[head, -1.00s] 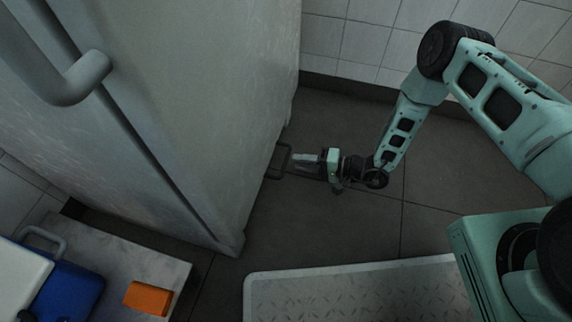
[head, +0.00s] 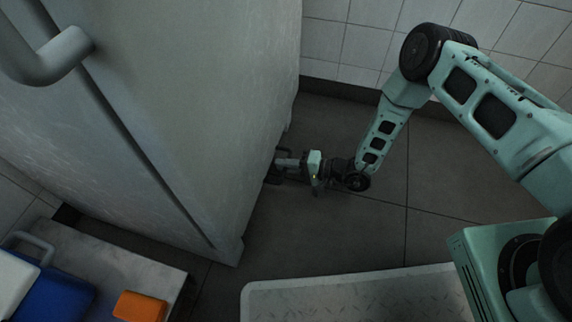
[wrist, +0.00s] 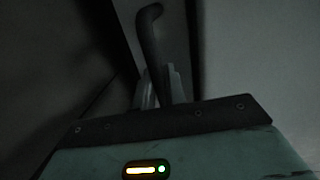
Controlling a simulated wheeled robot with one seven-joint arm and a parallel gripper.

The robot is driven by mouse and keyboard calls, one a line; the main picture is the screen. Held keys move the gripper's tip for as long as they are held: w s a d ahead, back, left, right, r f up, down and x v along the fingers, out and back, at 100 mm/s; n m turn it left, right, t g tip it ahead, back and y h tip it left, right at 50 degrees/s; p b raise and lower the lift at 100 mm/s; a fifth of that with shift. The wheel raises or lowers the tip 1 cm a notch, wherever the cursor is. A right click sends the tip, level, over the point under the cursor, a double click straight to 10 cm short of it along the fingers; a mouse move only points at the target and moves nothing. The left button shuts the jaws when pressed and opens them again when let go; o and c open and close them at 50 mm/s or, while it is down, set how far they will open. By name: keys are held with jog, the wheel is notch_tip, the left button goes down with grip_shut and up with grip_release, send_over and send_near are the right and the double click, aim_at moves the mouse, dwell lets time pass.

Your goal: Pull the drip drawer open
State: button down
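The drip drawer's handle is a dark grey loop low at the foot of the tall grey cabinet (head: 195,110). In the head view it shows only partly, behind my fingers. In the wrist view the handle (wrist: 152,35) rises as a dark bar in the upper middle, and its lower part runs down between my fingers. My gripper (head: 284,163) is low by the floor, reaching left to the handle. Its pale fingertips also show in the wrist view (wrist: 161,88), one on each side of the bar. Whether they press on it is too dark to tell. The drawer front is mostly hidden.
A pale textured mat or platform (head: 350,295) lies on the floor in front. A low marble-topped surface at the lower left bears an orange block (head: 140,307) and a blue container (head: 55,293). A tiled wall (head: 350,45) stands behind.

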jog(key=f+p+v, duration=0.2)
jog(key=p+v, duration=0.2)
jog(key=v, duration=0.7)
jog(key=d+f+p+v, duration=0.1)
jog(key=f+p+v, duration=0.2)
jog(key=v, duration=0.9)
jog(key=shift+s+d+p, duration=0.15)
jog(key=shift+p, duration=1.1)
jog(key=shift+r, duration=0.1)
jog(key=c, duration=1.6)
grip_release()
jog(key=shift+o, duration=0.2)
jog(key=p+v, duration=0.4)
jog(key=v, duration=1.3)
jog(key=shift+d+p, duration=0.25)
jog(key=shift+p, duration=0.15)
